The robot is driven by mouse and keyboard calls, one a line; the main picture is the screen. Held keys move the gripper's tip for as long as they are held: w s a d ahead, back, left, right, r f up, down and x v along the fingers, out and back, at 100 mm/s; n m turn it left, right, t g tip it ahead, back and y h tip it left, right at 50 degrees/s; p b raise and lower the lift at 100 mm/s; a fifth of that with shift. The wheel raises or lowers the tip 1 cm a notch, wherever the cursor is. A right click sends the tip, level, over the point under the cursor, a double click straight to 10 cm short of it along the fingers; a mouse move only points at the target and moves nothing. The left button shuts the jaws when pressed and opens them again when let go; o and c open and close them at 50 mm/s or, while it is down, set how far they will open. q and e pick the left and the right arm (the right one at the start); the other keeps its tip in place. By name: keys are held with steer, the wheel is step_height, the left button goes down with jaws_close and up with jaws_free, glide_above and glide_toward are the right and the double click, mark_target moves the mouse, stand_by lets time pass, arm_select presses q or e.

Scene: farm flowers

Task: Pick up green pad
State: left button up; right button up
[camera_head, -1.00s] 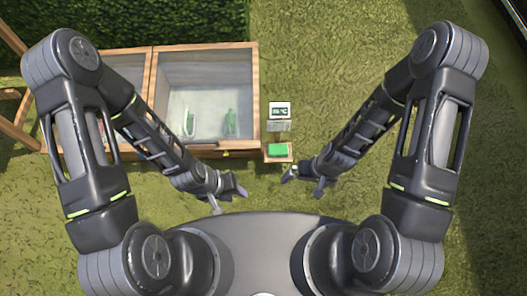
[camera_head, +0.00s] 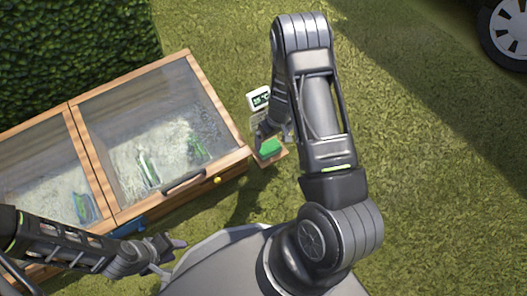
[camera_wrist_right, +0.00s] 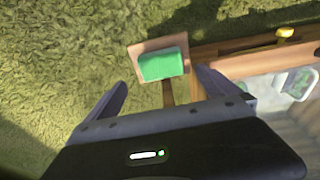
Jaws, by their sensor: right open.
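The green pad (camera_head: 269,147) lies on a small wooden stand (camera_head: 278,158) beside the corner of the wooden frame box. In the right wrist view the green pad (camera_wrist_right: 162,64) rests on the wooden plate (camera_wrist_right: 148,46), ahead of and between the fingers, not touching them. My right gripper (camera_wrist_right: 160,92) is open and empty; in the head view it (camera_head: 272,132) is close to the stand, partly hidden by its arm. My left gripper (camera_head: 172,246) is low at the left in front of the box, away from the pad; its finger opening is hard to make out.
The glass-topped wooden box (camera_head: 150,130) stands left of the pad, with a dark handle (camera_head: 184,182) and a yellow knob (camera_head: 217,180). A white device with a display (camera_head: 259,98) stands behind the pad. Open grass lies to the right, with a vehicle wheel (camera_head: 508,30) far off.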

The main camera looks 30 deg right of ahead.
mark_target(269, 147)
steer(key=shift+w+f+b, duration=0.2)
steer(key=shift+f+b, duration=0.35)
steer(key=shift+f, duration=0.75)
steer(key=f+b, duration=0.1)
steer(key=f, duration=0.1)
steer(key=w+f+b, duration=0.1)
steer(key=f, duration=0.2)
steer(key=shift+f+b, duration=0.1)
steer(key=shift+b, duration=0.3)
steer(key=shift+w, duration=0.1)
steer(key=c, duration=1.4)
steer(key=shift+r, duration=0.25)
